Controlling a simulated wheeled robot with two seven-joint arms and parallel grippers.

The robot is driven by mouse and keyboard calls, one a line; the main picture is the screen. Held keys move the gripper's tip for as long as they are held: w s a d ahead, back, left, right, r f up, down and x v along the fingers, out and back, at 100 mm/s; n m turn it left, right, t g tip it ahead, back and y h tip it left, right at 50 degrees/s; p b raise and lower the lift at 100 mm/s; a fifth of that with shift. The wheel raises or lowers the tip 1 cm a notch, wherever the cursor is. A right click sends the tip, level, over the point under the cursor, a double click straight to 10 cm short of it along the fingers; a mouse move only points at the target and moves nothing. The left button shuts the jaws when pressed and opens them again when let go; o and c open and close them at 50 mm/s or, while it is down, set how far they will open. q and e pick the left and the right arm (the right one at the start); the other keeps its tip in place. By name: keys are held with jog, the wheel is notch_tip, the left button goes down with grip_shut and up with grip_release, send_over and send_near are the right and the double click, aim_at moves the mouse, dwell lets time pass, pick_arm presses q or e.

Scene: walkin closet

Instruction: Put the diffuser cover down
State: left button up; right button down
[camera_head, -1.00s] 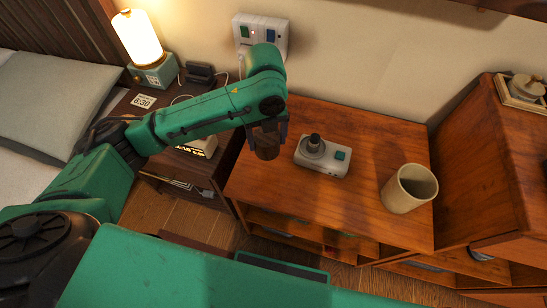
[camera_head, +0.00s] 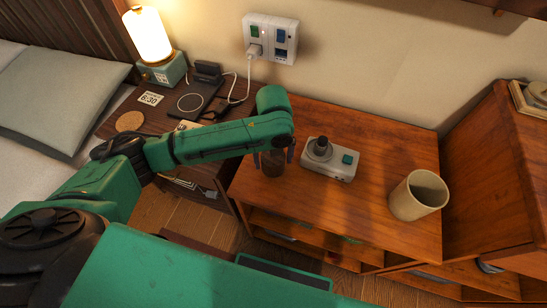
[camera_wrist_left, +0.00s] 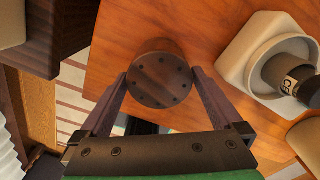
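The diffuser cover (camera_head: 272,164) is a dark brown cylinder on the left part of the wooden desk top. In the left wrist view its round end with small holes (camera_wrist_left: 160,80) faces the camera. My left gripper (camera_head: 273,157) is above it, fingers on either side. The fingers look parted, with a small gap showing at the right one in the head view; in the wrist view their tips lie close to its sides. The cover looks upright on the desk. The pale diffuser base (camera_head: 329,160) with a dark knob and green button stands to its right. My right gripper is not in view.
A beige cup (camera_head: 418,195) stands at the desk's right. Left of the desk, a lower nightstand holds a lit lamp (camera_head: 149,40), a cork coaster (camera_head: 130,121) and a charging pad. A wall socket (camera_head: 270,38) is behind. The desk's left edge is close to the cover.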

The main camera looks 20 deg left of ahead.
pick_arm(q)
notch_tip(320, 180, up, 12)
jog(key=p, duration=0.1)
jog(key=shift+r+p, duration=0.2)
jog(key=shift+p, duration=0.15)
